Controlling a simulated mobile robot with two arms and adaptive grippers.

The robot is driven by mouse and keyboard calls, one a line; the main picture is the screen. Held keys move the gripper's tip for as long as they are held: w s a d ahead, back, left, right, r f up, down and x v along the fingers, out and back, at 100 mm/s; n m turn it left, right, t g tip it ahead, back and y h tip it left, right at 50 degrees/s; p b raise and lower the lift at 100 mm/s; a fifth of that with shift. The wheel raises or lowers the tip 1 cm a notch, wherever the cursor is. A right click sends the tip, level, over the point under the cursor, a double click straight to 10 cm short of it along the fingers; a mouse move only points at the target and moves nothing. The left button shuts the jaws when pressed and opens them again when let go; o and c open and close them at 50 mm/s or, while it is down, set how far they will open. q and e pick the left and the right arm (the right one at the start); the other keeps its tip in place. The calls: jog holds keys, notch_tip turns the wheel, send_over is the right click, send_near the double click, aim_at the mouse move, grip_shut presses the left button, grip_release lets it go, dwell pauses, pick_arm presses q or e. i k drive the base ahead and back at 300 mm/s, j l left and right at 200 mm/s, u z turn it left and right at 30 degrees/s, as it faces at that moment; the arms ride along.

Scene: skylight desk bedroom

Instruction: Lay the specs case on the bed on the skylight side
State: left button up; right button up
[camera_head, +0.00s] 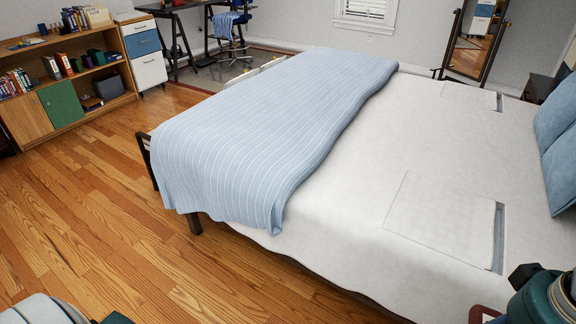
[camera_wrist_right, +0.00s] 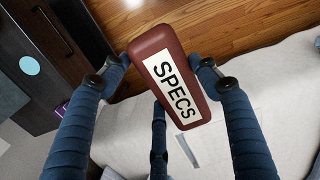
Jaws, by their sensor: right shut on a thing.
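The specs case (camera_wrist_right: 172,88) is dark red with a white label reading SPECS. In the right wrist view my right gripper (camera_wrist_right: 163,66) is shut on it, with blue fingers at both sides. A dark red corner of it (camera_head: 482,315) shows at the bottom right of the head view, beside my teal right arm. The bed (camera_head: 340,205) has a white sheet and a blue striped blanket (camera_head: 265,130) across its left part. Two pale rectangular patches (camera_head: 440,215) (camera_head: 470,95) mark the sheet, near and far. My left gripper is out of view. No skylight shows.
Blue pillows (camera_head: 556,140) lie at the right end of the bed. A standing mirror (camera_head: 474,42) is behind it. A bookshelf (camera_head: 65,75) stands at the far left. Wooden floor (camera_head: 110,215) is clear left of the bed. Dark furniture (camera_wrist_right: 55,60) shows in the wrist view.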

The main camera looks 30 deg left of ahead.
aim_at(352, 189)
jog(key=i+l+u, duration=0.1)
jog(key=i+u, duration=0.2)
jog(key=u, duration=0.2)
jog(key=i+l+u, duration=0.25)
jog(key=u, duration=0.25)
jog(key=i+l+u, duration=0.25)
jog(key=u, duration=0.25)
jog(key=i+l, duration=0.1)
jog(key=l, duration=0.2)
jog(key=i+l, duration=0.15)
jog(key=l, duration=0.15)
jog(key=i+l+u, duration=0.1)
jog(key=l, duration=0.2)
